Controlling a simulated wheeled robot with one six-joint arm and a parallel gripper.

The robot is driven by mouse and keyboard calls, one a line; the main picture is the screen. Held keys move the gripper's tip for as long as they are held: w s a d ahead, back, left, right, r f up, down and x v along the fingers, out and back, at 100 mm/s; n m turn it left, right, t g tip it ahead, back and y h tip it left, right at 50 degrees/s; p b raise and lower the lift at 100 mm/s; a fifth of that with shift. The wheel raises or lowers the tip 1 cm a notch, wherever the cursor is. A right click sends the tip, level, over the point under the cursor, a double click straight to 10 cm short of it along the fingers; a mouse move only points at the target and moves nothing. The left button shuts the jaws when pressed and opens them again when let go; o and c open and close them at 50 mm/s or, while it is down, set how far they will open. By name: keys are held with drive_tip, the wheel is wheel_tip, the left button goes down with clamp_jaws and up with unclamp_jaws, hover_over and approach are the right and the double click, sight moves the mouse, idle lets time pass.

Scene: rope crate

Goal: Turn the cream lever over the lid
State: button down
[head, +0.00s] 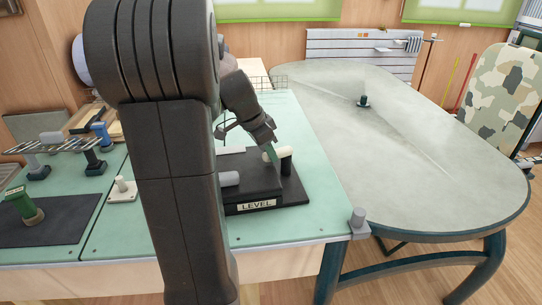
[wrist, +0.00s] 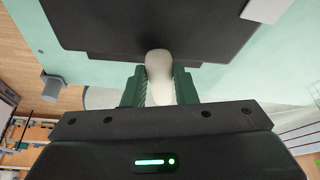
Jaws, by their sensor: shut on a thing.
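The cream lever (head: 286,153) stands at the right part of a black box on a black base with a "LEVEL" label (head: 256,205). In the wrist view the cream lever (wrist: 158,65) lies between the two green fingers. My gripper (head: 271,153) is shut on it; in the wrist view my gripper (wrist: 160,88) has a finger on each side of the lever. The black lid (head: 240,165) is partly hidden by my arm, so I cannot tell the lever's exact position over it. A grey cylinder (head: 230,179) sticks out at the box's front left.
A white plate with a cream knob (head: 121,190) and a dark mat with a green-topped object (head: 24,205) lie to the left on the green bench. A rack (head: 55,146) stands behind them. A large grey table (head: 430,150) with a small dark object (head: 363,101) is to the right.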

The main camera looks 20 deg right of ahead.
drive_tip(key=shift+w+m, duration=0.3)
drive_tip(key=shift+m, duration=0.2)
drive_tip(key=c, duration=1.2)
unclamp_jaws()
drive_tip(key=shift+o, duration=0.2)
drive_tip(key=p+v, duration=0.1)
drive_tip(key=v, duration=1.2)
drive_tip(key=shift+w+r+p, duration=0.25)
drive_tip(key=shift+r+p, duration=0.05)
drive_tip(key=shift+r, duration=0.1)
drive_tip(key=shift+a, duration=0.1)
